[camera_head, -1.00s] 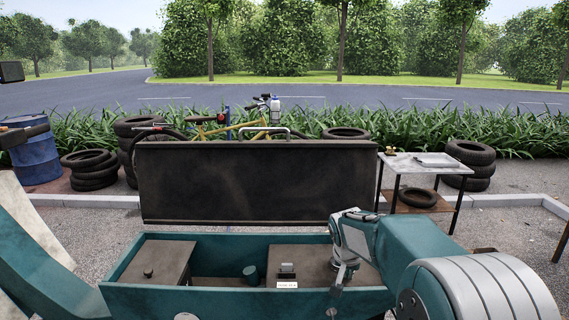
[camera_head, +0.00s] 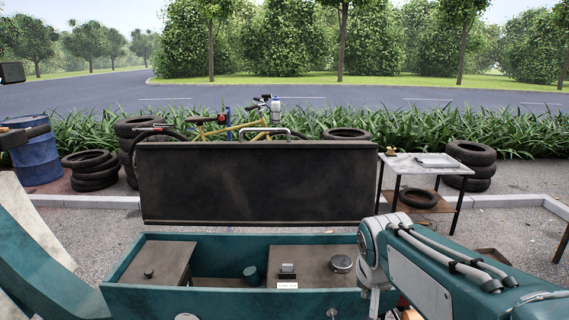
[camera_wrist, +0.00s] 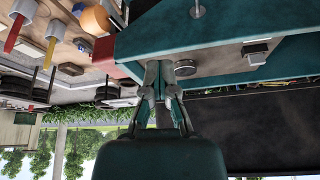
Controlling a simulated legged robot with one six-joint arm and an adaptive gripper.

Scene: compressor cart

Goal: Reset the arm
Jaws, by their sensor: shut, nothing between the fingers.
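The teal compressor cart (camera_head: 235,302) stands in front of me with its dark lid (camera_head: 258,182) raised upright. In the upside-down wrist view my gripper (camera_wrist: 158,66) is shut and empty, seen against the cart's teal edge. The round cap (camera_wrist: 185,68) appears beside its fingertips; contact cannot be judged.
A metal side table (camera_head: 425,167) stands behind right. Tyres (camera_head: 470,165), a blue barrel (camera_head: 36,157) and a yellow bicycle (camera_head: 235,127) stand behind.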

